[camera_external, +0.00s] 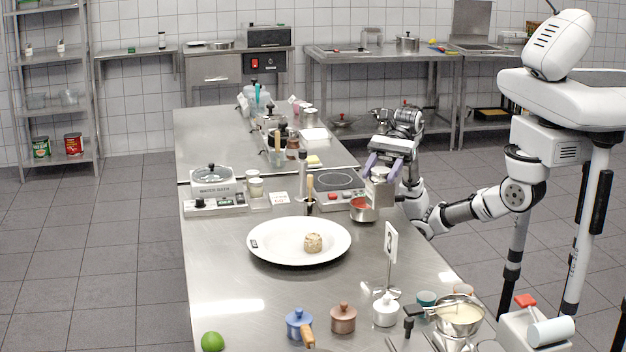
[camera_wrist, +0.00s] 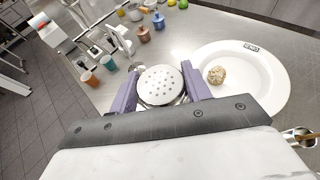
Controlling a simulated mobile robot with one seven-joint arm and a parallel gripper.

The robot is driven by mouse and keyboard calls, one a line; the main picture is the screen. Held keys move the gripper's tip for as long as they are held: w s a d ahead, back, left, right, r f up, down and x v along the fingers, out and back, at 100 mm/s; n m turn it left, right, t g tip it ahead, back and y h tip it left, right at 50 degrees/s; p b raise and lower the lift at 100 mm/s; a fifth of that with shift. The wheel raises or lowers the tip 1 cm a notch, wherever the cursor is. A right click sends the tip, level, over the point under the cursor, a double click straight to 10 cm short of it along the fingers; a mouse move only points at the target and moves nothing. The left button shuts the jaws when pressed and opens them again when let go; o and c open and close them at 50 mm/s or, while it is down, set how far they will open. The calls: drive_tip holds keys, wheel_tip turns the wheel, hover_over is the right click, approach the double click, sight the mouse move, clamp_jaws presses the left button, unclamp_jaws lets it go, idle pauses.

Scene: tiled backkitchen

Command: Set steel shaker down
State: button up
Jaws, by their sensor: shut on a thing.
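The steel shaker (camera_external: 379,192) is a metal cylinder held upright at the right edge of the steel table. Its round perforated lid (camera_wrist: 160,84) fills the space between the purple fingers in the wrist view. My gripper (camera_external: 381,168) is shut on it from above, one finger on each side; the wrist view shows my gripper (camera_wrist: 162,92) too. The shaker's base is partly behind a small steel pan with red contents (camera_external: 361,211). I cannot tell whether the base touches the table.
A white plate (camera_external: 272,254) with a round brown patty (camera_external: 313,243) lies left of the shaker. A hot plate (camera_external: 338,181) is behind. A number stand (camera_external: 389,262), small lidded pots and cups stand in front. Bare table (camera_external: 225,290) shows left of the pots.

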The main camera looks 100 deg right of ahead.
sight(393, 186)
drive_tip(key=shift+m+t+h, duration=0.3)
drive_tip(key=shift+m, duration=0.1)
drive_tip(key=s+a+f+p, duration=0.1)
drive_tip(key=s+a+f, duration=0.1)
drive_tip(key=a, duration=0.1)
drive_tip(key=shift+a+f+p, duration=0.25)
drive_tip(key=shift+f+p, duration=0.05)
drive_tip(key=shift+p, duration=0.05)
drive_tip(key=f+b, duration=0.1)
drive_tip(key=f, duration=0.1)
drive_tip(key=f+b, duration=0.2)
drive_tip(key=f, duration=0.1)
drive_tip(key=a+f+b, duration=0.1)
drive_tip(key=f+b, duration=0.1)
drive_tip(key=f, duration=0.1)
drive_tip(key=shift+s+a+f, duration=0.1)
drive_tip(key=shift+s, duration=0.15)
drive_tip(key=shift+f, duration=0.2)
drive_tip(key=o, duration=1.1)
drive_tip(key=shift+r, duration=0.1)
drive_tip(key=shift+r, duration=0.1)
